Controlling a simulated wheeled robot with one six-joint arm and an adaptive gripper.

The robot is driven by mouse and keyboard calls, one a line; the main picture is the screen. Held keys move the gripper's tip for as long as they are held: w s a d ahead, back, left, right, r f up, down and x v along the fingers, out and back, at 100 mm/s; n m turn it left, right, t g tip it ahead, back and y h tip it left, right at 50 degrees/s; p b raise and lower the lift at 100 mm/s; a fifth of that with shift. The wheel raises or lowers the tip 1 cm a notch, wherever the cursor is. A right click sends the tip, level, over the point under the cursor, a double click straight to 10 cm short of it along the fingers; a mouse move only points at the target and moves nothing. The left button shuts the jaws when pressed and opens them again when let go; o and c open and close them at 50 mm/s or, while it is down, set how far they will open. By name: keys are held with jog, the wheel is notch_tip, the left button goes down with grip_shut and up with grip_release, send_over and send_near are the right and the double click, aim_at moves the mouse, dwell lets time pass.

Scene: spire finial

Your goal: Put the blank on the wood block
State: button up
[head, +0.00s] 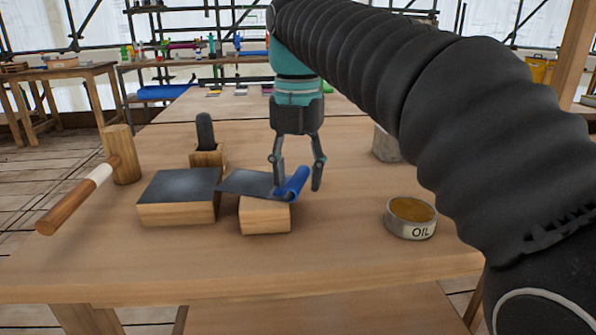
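A wood block (265,217) stands mid-table. A thin dark grey sheet (245,182), possibly the blank, lies over its top and reaches left toward a second block. A blue rolled piece (292,184) sits at the sheet's right end. The second wood block (178,213) has a flat dark top (180,185). My gripper (298,186) points down at the right end of the first block. Its fingers are apart, with the blue piece between or just in front of them. A gap shows before the right finger; contact at the left finger is unclear.
A wooden mallet (122,155) lies at the left. A small wood holder (207,157) with a dark upright piece stands behind the blocks. An oil tin (410,218) is at the right. A grey cylinder (385,145) is partly hidden by my arm. The table front is clear.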

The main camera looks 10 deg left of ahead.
jog(key=shift+r+p, duration=1.25)
jog(key=shift+r, duration=2.65)
